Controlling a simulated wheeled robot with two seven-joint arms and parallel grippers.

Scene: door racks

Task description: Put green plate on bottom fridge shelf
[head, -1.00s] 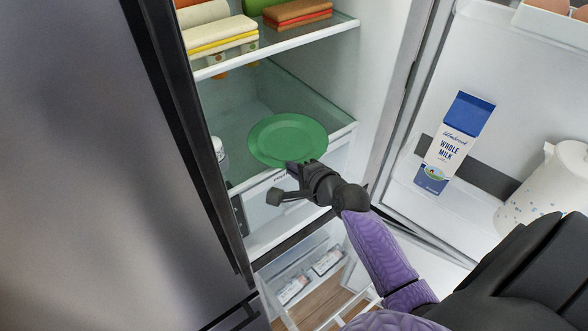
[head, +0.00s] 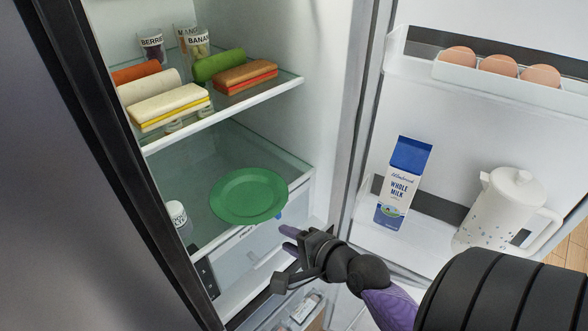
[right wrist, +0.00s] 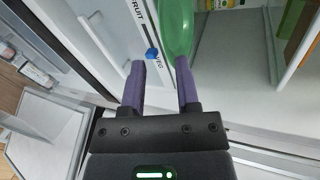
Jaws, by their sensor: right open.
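The green plate (head: 249,195) lies on the bottom glass fridge shelf (head: 212,160), and its front rim reaches the shelf's front edge. Part of the plate also shows at the top of the right wrist view (right wrist: 177,28). My right gripper (head: 283,254) is open and empty, in front of and just below the shelf edge, apart from the plate. In the right wrist view its two purple fingers (right wrist: 159,66) are spread, with the plate's edge beyond the right finger. My left gripper is not in view.
A white jar (head: 177,216) stands left of the plate. The upper shelf (head: 225,113) holds sandwiches, rolls and jars. Drawers sit below the plate. The open fridge door on the right carries a milk carton (head: 404,183), a white pitcher (head: 508,210) and eggs (head: 498,66).

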